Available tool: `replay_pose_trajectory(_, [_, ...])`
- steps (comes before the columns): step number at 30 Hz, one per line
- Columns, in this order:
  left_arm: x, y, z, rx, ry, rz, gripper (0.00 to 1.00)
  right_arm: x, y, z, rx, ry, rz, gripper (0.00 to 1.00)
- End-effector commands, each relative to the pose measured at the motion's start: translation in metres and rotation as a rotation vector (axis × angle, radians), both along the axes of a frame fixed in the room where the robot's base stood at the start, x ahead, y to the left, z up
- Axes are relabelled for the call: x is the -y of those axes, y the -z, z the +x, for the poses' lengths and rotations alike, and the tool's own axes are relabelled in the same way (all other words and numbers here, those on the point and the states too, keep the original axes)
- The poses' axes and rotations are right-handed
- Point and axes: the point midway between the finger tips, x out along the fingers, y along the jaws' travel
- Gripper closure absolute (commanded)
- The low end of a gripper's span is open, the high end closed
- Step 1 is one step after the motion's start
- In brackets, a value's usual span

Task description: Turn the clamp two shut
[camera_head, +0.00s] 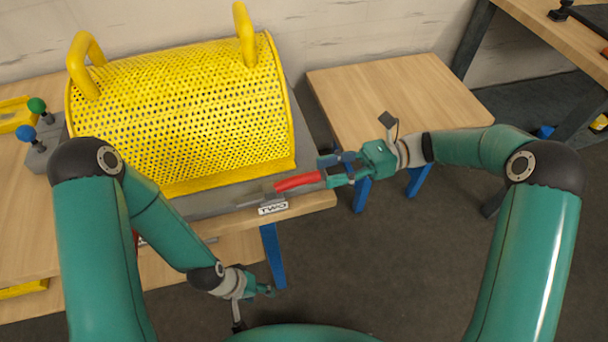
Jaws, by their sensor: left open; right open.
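Clamp two has a red handle (298,182) at the front right corner of the grey base, pointing right past the corner. A white label reading TWO (272,208) is on the front edge just below it. My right gripper (326,172) is open at the outer end of the red handle. The handle's tip is at or between its fingers; I cannot tell if they touch. My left gripper (268,291) is open and empty, low in front of the table, well below the clamp. The clamp's metal parts are small and hard to make out.
A yellow perforated guard (185,115) with two handles covers the grey base. Blue (26,133) and green (37,105) knobs stand at the left. A small wooden table (395,95) is behind my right gripper. Open floor lies in front.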

Motion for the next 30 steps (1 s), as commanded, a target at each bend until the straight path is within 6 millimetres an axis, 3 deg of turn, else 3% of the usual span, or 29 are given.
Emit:
replay_pose_trajectory(3, [0.000, -0.002, 0.000, 0.000, 0.000, 0.000, 0.48, -0.025, -0.001, -0.009, -0.002, -0.003, -0.001, 0.53])
replay_pose_trajectory(9, [0.000, -0.004, 0.000, 0.000, 0.000, 0.000, 0.48, -0.054, 0.000, -0.018, 0.000, -0.001, -0.001, 0.53])
replay_pose_trajectory(15, [0.000, -0.005, 0.000, 0.000, 0.000, 0.000, 0.48, -0.066, 0.000, -0.022, 0.000, 0.001, -0.001, 0.53])
replay_pose_trajectory(23, [0.000, -0.005, 0.000, 0.000, 0.000, 0.000, 0.48, -0.067, 0.001, -0.022, 0.000, 0.002, -0.001, 0.53])
replay_pose_trajectory(24, [0.000, -0.005, 0.000, 0.000, 0.000, 0.000, 0.48, -0.067, 0.001, -0.022, 0.000, 0.002, -0.001, 0.54])
replay_pose_trajectory(30, [0.000, -0.005, 0.000, 0.000, 0.000, 0.000, 0.48, -0.066, 0.001, -0.022, 0.000, 0.002, -0.001, 0.88])
